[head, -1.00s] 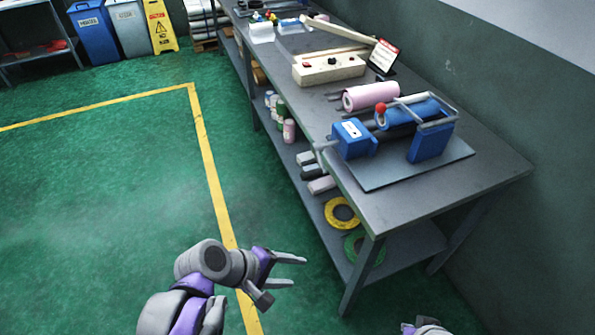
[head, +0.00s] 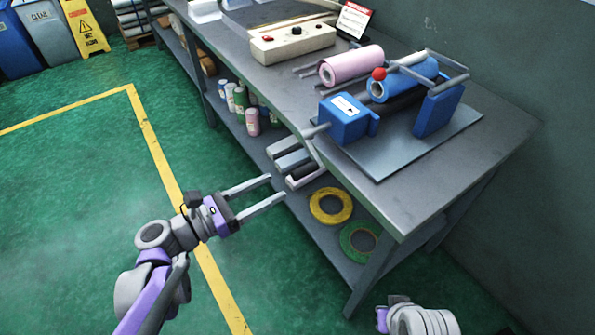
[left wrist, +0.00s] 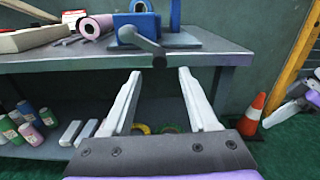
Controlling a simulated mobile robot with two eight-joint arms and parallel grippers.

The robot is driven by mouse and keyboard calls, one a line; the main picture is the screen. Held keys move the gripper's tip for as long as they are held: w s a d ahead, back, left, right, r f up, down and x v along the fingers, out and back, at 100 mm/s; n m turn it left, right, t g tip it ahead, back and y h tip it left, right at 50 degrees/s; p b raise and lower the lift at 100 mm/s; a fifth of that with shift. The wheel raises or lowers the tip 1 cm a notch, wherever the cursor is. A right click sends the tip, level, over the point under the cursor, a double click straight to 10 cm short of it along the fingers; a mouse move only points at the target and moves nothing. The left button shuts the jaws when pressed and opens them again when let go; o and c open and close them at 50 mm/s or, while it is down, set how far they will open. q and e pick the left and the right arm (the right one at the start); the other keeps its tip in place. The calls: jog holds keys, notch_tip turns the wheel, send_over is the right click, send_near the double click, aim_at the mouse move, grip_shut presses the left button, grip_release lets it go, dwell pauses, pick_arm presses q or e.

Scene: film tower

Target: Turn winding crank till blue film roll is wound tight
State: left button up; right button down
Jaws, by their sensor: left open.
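The winder has blue blocks (head: 345,118) on a grey base plate near the table's front corner. Its blue film roll (head: 412,74) lies across the top, beside a red knob (head: 379,74). The winding crank (head: 314,150) sticks out from the left block past the table edge. In the left wrist view the crank (left wrist: 146,44) slants down to the right and its dark handle end points toward me. My left gripper (head: 275,188) is open and empty, below and short of the crank. In the left wrist view its fingertips (left wrist: 160,75) lie just below the handle end, apart from it.
A pink roll (head: 350,65) and a control box (head: 293,42) stand farther along the table (head: 235,65). The lower shelf holds bottles, tubes, a yellow tape ring (head: 330,206) and a green one (head: 360,242). An orange cone (left wrist: 249,113) stands at right.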

aim_at(293, 177)
pick_arm(q)
jog(key=b+x, duration=0.1)
jog(key=x, duration=0.7)
jog(key=shift+w+d, duration=0.15)
grip_shut()
dwell(1.1)
